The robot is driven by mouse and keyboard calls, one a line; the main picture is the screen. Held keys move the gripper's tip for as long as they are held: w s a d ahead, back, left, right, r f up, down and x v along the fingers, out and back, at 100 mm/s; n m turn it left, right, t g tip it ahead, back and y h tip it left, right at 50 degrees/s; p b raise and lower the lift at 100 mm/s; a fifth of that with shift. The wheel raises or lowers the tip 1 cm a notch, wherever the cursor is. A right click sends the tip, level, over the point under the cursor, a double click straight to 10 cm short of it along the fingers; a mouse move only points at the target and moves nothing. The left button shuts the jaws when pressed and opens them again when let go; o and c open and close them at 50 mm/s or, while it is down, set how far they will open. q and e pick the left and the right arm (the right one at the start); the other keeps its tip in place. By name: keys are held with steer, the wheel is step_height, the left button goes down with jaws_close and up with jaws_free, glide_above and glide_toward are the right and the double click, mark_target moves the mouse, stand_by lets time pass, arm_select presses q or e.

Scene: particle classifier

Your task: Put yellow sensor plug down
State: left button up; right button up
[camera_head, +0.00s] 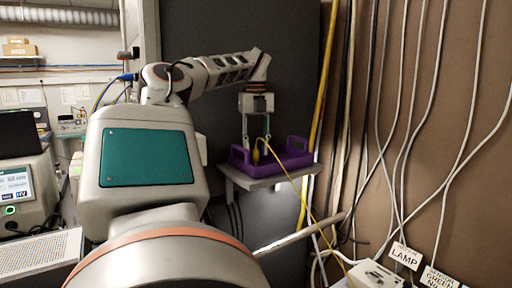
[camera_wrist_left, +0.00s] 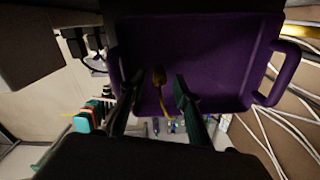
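The yellow sensor plug (camera_head: 256,154) is at the purple tray (camera_head: 297,144), with its yellow cable running down to the right. My left gripper (camera_head: 257,143) is over the tray, pointing down, with its two fingers apart. In the left wrist view the plug (camera_wrist_left: 159,77) shows between the fingertips (camera_wrist_left: 160,80), with a gap on each side. The tray's floor (camera_wrist_left: 215,45) lies behind it. I cannot tell whether the plug touches the tray floor. My right gripper is not in view.
The tray stands on a small grey shelf (camera_head: 262,182) by a dark panel. The yellow cable runs down to a white box (camera_head: 376,274) near a LAMP label (camera_head: 404,256). Several cables (camera_head: 400,120) hang along the brown wall on the right. A device with a screen (camera_head: 15,186) stands at left.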

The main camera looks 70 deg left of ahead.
arm_select(q)
step_height(320, 180, up, 13)
steer(key=shift+f, duration=0.2)
stand_by(0.9)
stand_by(0.6)
